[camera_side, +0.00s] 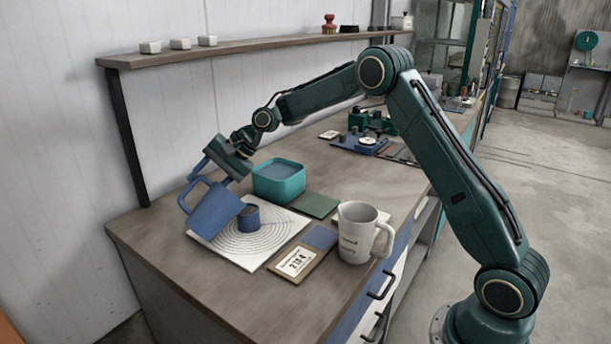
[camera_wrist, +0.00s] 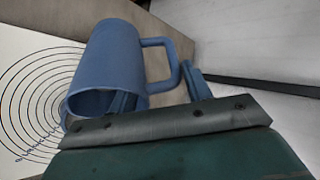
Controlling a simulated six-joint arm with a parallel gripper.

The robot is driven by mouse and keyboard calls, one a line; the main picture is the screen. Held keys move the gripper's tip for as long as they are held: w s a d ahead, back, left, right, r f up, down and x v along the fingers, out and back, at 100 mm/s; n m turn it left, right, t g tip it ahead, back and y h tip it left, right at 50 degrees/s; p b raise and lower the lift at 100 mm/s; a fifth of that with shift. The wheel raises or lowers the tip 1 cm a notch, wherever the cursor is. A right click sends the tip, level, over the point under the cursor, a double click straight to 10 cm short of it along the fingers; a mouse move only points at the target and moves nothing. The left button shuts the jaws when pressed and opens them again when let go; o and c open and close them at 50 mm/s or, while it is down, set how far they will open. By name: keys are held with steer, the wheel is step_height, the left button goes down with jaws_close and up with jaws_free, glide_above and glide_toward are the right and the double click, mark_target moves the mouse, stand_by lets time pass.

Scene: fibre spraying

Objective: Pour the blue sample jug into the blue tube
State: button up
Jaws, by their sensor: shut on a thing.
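The blue sample jug (camera_side: 213,212) hangs tilted above the left part of the ringed white board, its handle toward the upper left. My gripper (camera_side: 217,172) is shut on it from above. The small blue tube (camera_side: 249,217) stands upright on the board, right beside the jug in the picture; I cannot tell whether they touch. In the wrist view the jug (camera_wrist: 112,58) lies across the picture, its mouth at the lower left and its handle to the right. My gripper's fingers (camera_wrist: 160,95) show near the mouth and beyond the handle. The tube is hidden there, and no liquid shows.
A teal tub (camera_side: 279,181) stands behind the ringed board (camera_side: 262,250). A white mug (camera_side: 358,232) stands to the right, beside a label card (camera_side: 298,262) and a blue square (camera_side: 320,237). A shelf (camera_side: 230,50) runs along the wall. The front left bench is clear.

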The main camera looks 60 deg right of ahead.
mark_target(188, 188)
steer(key=shift+w+a+n+g+h, duration=0.15)
steer(key=shift+w+a+g+h, duration=0.05)
steer(key=shift+a+h, duration=0.4)
steer(key=shift+w+a+n+g+h, duration=0.2)
steer(key=shift+a+h, duration=0.3)
steer(key=shift+h, duration=0.2)
steer(key=shift+w+a+f+g+h, duration=0.1)
steer(key=shift+w+a+g+h, duration=0.05)
steer(key=shift+a+h, duration=0.35)
steer(key=shift+w+a+f+g+h, duration=0.15)
steer(key=shift+a+h, duration=0.25)
steer(key=shift+a, duration=0.2)
steer(key=shift+w+a+f+n+g+h, duration=0.2)
steer(key=shift+a+f+h, duration=0.25)
steer(key=shift+a+h, duration=0.3)
steer(key=shift+w+a+f+n+g+h, duration=0.1)
steer(key=shift+w+a+f+g+h, duration=0.25)
steer(key=shift+a+h, duration=0.45)
steer(key=shift+w+a+f+n+g+h, duration=0.15)
steer(key=shift+a+f+h, duration=0.35)
steer(key=shift+a+h, duration=0.25)
steer(key=shift+a+f+h, duration=0.25)
steer(key=shift+a+h, duration=0.05)
steer(key=shift+s+r, duration=0.15)
